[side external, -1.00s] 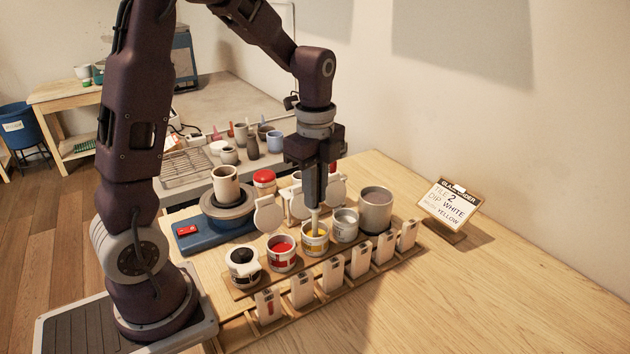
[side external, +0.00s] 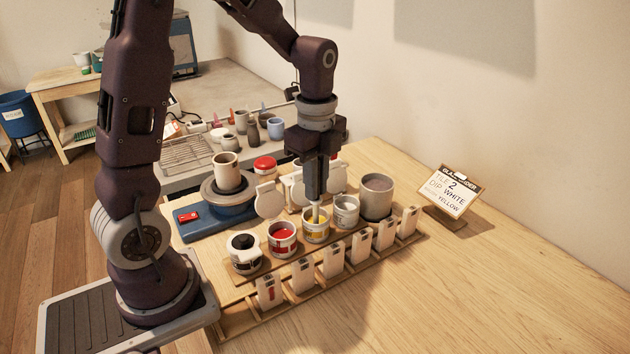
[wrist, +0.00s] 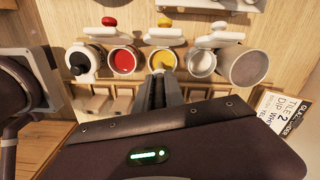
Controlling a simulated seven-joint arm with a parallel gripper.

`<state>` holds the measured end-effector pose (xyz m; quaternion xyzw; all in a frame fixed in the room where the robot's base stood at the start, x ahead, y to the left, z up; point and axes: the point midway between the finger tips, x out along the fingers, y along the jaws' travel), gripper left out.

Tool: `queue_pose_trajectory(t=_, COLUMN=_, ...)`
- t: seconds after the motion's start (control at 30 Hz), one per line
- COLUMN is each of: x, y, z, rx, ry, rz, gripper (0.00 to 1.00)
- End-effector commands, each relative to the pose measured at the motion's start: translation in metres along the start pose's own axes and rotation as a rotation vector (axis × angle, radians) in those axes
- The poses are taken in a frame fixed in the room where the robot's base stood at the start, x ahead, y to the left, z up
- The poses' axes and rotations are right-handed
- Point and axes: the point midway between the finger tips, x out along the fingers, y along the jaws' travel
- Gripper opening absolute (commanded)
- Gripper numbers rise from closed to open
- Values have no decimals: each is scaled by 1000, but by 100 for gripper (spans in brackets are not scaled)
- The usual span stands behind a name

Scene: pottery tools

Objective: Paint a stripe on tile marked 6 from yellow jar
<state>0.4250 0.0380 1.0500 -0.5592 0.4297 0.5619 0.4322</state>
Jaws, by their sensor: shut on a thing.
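The yellow jar (side external: 318,236) stands open in the row of jars, and its yellow paint shows in the wrist view (wrist: 163,57). My gripper (side external: 316,196) is above it, shut on a pale brush (side external: 316,212) held upright. The brush's lower end is inside the jar mouth, and its tip is hidden. Several white tiles stand in a wooden rack (side external: 287,313) in front of the jars. The leftmost tile (side external: 268,293) bears a red stripe. I cannot read the tile numbers, so I cannot tell which is 6.
Black (side external: 243,254), red (side external: 283,240) and white (side external: 346,212) jars and a grey cup (side external: 376,197) flank the yellow jar. A card (side external: 451,191) reads tile 2, dip white, yellow. A pottery wheel (side external: 228,203) stands behind. The table's right side is clear.

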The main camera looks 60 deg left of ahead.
Motion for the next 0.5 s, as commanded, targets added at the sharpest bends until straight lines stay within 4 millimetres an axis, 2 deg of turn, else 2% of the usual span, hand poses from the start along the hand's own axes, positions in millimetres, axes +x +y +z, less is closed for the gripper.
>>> queue_pose_trajectory(t=0.13, x=0, y=-8, z=-3, rx=0, ry=-1, rz=0, gripper=0)
queue_pose_trajectory(t=0.3, x=0, y=-15, z=5, rx=-3, ry=0, rz=1, gripper=0)
queue_pose_trajectory(t=0.5, x=0, y=-8, z=15, rx=-2, ry=0, rz=0, gripper=0)
